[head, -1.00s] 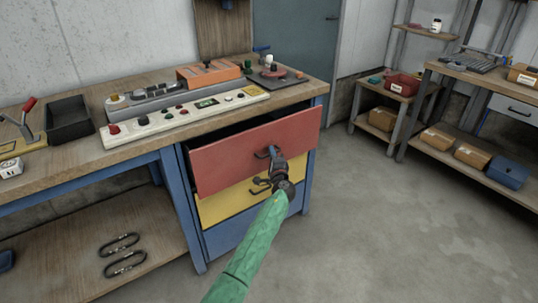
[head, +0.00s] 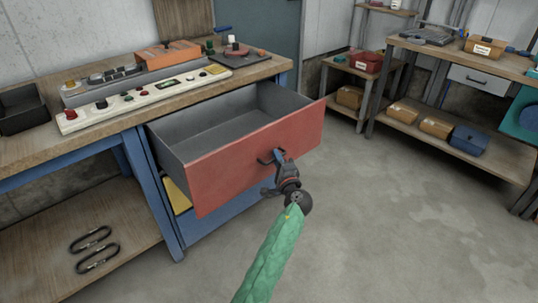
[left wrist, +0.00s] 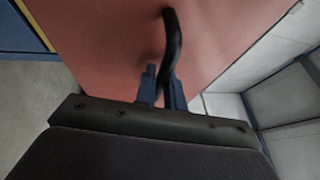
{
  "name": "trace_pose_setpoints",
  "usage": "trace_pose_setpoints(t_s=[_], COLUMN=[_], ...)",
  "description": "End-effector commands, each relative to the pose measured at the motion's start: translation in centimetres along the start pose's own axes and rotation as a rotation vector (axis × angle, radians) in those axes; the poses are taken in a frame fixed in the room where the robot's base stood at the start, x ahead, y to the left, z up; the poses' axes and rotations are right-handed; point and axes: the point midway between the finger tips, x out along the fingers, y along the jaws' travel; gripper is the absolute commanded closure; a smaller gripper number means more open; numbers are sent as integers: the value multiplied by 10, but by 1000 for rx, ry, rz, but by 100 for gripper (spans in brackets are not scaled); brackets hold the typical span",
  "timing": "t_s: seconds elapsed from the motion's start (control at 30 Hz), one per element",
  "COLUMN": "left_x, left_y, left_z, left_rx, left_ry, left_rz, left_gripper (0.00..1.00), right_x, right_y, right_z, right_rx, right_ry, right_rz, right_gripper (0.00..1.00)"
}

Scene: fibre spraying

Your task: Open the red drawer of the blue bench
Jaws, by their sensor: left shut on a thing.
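The red drawer (head: 245,155) of the blue bench (head: 160,190) stands pulled far out in the head view. Its grey inside shows and looks empty. My left gripper (head: 276,160) is at the drawer front, shut on the dark handle. In the left wrist view the fingers (left wrist: 162,85) close around the black curved handle (left wrist: 173,40) against the red front (left wrist: 110,40). A yellow drawer (head: 176,196) below is mostly hidden behind the red one. My right gripper is not in view.
The bench top carries a control panel (head: 140,100), an orange box (head: 167,54) and a black tray (head: 18,110). A shelf with boxes (head: 435,127) stands at the right. The floor (head: 390,220) in front of the drawer is clear.

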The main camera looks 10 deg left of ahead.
Motion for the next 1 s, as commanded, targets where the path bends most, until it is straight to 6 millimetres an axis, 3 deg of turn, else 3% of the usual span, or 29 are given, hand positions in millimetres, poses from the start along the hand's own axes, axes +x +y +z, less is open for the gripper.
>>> trace_pose_setpoints(t_s=[0.53, 0.57, 0.63, 1.0], left_x=[-8, -8, -8, -12], left_y=[-1, -1, -1, -1], left_z=[-4, -4, -4, -4], left_rx=[0, 0, 0, 0], left_ry=[1, 1, 1, 1], left_rz=[1, 1, 1, 1], left_gripper=[100, 83, 70, 68], right_x=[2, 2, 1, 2], right_y=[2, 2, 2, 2], right_z=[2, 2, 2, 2], right_rx=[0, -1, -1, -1], right_ry=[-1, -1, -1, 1], right_rz=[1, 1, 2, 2], right_gripper=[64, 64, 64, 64])
